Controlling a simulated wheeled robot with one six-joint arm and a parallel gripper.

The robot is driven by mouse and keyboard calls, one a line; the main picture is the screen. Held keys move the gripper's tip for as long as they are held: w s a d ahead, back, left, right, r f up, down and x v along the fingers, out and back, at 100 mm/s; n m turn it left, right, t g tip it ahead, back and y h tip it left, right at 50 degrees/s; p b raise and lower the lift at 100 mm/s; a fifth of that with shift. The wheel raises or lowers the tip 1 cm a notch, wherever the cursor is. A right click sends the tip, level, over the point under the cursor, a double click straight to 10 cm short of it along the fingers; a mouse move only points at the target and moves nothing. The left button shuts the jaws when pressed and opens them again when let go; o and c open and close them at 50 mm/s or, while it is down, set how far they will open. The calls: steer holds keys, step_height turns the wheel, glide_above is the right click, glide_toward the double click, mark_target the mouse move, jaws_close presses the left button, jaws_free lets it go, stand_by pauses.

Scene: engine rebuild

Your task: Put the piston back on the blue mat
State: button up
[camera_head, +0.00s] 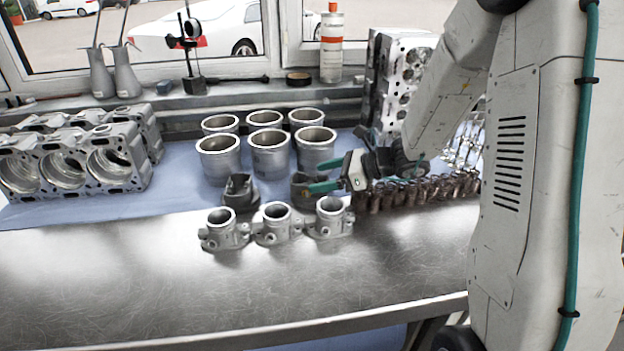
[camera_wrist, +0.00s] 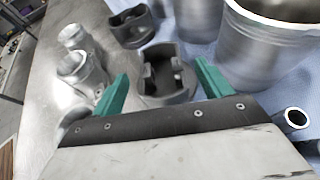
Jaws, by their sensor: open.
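A dark grey piston (camera_wrist: 168,82) with its hollow side up stands between the two green fingers of my gripper (camera_wrist: 161,72) in the wrist view. The fingers are open, one on each side, with gaps showing. In the head view this piston (camera_head: 303,192) is partly hidden by my gripper (camera_head: 314,177). A second, similar piston (camera_head: 240,190) stands to its left; it also shows in the wrist view (camera_wrist: 130,27). The blue mat (camera_head: 110,204) lies under the back parts. Both pistons are at its front edge; how far each rests on it is unclear.
Several cylinder liners (camera_head: 270,160) stand close behind the pistons. Three metal housings (camera_head: 277,228) stand in front on the bare metal bench (camera_head: 150,275). An engine block (camera_head: 110,160) is at left, dark springs (camera_head: 415,192) at right. The bench front is clear.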

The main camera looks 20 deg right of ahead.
steer(key=v, duration=0.7)
steer(key=shift+s+d+r, duration=0.1)
steer(key=shift+d, duration=0.15)
steer(key=s+a+r+n+g+h, duration=0.1)
steer(key=s+a+r+n+g, duration=0.2)
steer(key=s+a+n, duration=0.3)
steer(key=s+a+r+n+g+h, duration=0.1)
steer(key=s+a+r+n+g, duration=0.3)
steer(key=s+n, duration=0.25)
steer(key=s+d+r+n+h, duration=0.1)
steer(key=s+d+n+h, duration=0.1)
steer(key=s+n+h, duration=0.2)
steer(key=s+d+r+n+h, duration=0.1)
steer(key=s+d+n+h, duration=0.1)
steer(key=s+n+h, duration=0.3)
steer(key=s+n, duration=0.3)
steer(key=s, duration=0.3)
steer(key=shift+s+d+r+t, duration=0.2)
steer(key=shift+s+r+t, duration=0.1)
steer(key=shift+s+t, duration=0.1)
